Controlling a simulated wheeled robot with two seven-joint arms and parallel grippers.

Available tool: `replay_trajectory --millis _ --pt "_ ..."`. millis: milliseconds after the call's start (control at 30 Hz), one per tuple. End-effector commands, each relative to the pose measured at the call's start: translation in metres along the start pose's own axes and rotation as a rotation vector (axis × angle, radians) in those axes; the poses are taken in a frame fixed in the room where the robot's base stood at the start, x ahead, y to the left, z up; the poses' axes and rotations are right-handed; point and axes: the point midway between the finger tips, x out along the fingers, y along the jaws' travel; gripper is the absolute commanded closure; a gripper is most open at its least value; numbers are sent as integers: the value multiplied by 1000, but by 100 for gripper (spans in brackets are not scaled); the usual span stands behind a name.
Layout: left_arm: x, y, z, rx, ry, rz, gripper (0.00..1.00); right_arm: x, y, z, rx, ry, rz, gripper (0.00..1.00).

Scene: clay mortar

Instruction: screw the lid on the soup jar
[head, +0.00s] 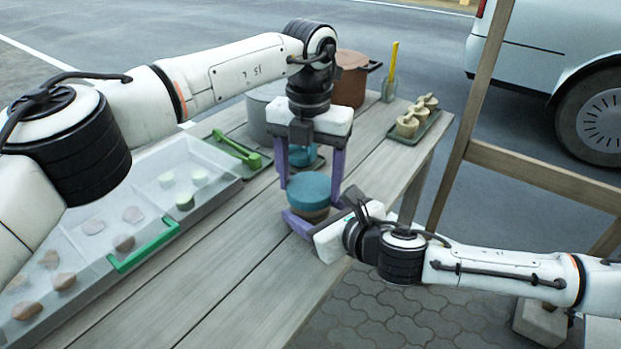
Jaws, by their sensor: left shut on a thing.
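A wide blue lid (309,189) sits at the top of the brown soup jar (312,214), near the table's right edge. They look level and in contact, but I cannot tell how far the lid is turned on. My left gripper (311,180) points straight down from above, its purple fingers on both sides of the lid, shut on it. My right gripper (318,214) comes in low from the right, with purple fingers on either side of the jar's lower part. Its grip on the jar is partly hidden, so I cannot tell whether it is closed.
Behind the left gripper, a teal object (301,155) stands on a dark tray. A brown pot (352,78), a cup with a yellow utensil (390,85) and a tray of beige pieces (424,127) stand farther back. A clear divided bin (75,250) fills the left side.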

Motion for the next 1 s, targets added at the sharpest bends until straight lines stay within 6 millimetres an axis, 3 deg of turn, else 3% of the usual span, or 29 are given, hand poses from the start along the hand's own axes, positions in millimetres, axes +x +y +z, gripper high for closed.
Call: replay_trajectory --millis 800,1000 --pt "0 2 3 1788 -3 1 54 0 -1 -1 0 3 -2 100" --pt "0 2 3 2085 -4 1 54 0 -1 -2 0 3 -2 100"
